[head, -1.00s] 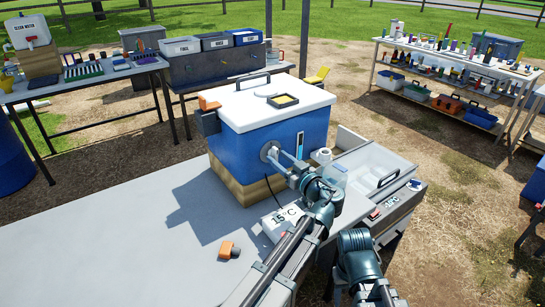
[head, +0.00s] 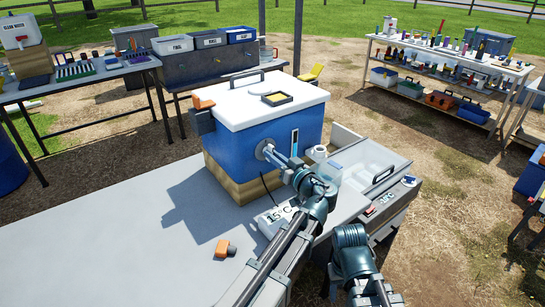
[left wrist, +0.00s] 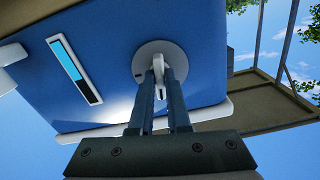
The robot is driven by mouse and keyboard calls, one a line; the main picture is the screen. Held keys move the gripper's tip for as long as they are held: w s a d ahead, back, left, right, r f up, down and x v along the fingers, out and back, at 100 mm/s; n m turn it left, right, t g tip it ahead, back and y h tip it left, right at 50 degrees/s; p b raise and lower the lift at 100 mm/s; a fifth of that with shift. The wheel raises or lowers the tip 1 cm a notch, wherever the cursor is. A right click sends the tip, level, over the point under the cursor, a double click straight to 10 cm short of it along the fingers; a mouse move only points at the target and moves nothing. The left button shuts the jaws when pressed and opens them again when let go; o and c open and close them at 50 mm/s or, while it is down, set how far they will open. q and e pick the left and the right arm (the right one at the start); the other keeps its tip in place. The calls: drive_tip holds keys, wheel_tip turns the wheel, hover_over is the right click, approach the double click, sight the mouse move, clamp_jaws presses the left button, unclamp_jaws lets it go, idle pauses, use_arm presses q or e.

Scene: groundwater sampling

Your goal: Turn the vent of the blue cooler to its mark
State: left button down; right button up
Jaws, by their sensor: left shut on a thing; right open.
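The blue cooler (head: 250,141) with a white lid stands on wooden blocks on the grey table. Its vent, a round grey disc (head: 262,150), is on the front face. The vent also shows in the left wrist view (left wrist: 146,57), with a pale upright tab (left wrist: 158,68) at its middle. My left gripper (head: 270,153) reaches the vent from the front right and is shut on the tab, one finger on each side. I cannot make out the vent's mark. My right arm shows low in the head view, but its fingers do not.
A 15 °C display box (head: 278,217) sits just below my left arm. An orange-and-grey part (head: 226,248) lies on the table (head: 150,235). The table's left side is mostly clear.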

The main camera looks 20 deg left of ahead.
use_arm(q)
drive_tip(key=m, duration=1.6)
drive_tip(key=c, duration=0.8)
unclamp_jaws()
drive_tip(key=shift+s, duration=0.1)
